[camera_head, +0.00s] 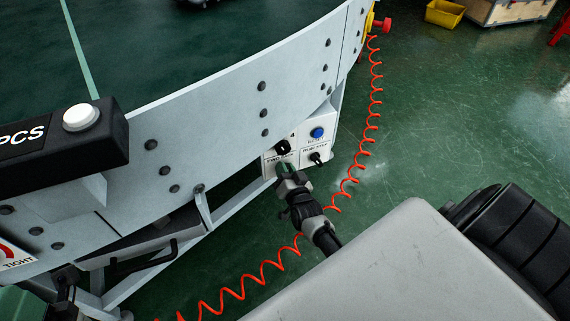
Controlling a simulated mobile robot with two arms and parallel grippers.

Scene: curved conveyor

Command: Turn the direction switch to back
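The white control panel (303,142) sits on the conveyor's side at centre. The direction switch (282,147) is a black knob at its left, above a partly covered "FWD" label; its exact setting is too small to read. My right gripper (284,169) reaches up from the lower right, its tip just below the knob and over the label. I cannot tell whether it touches the knob or how far its fingers are apart. A dark part at the lower left edge (65,304) may be my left gripper; its fingers are not clear.
A blue button (317,133) and a run/stop switch (316,158) are close on the panel's right. A coiled orange cable (352,181) hangs nearby, below a red button (382,25). A black box with a white button (81,117) is at left. Green floor is open at right.

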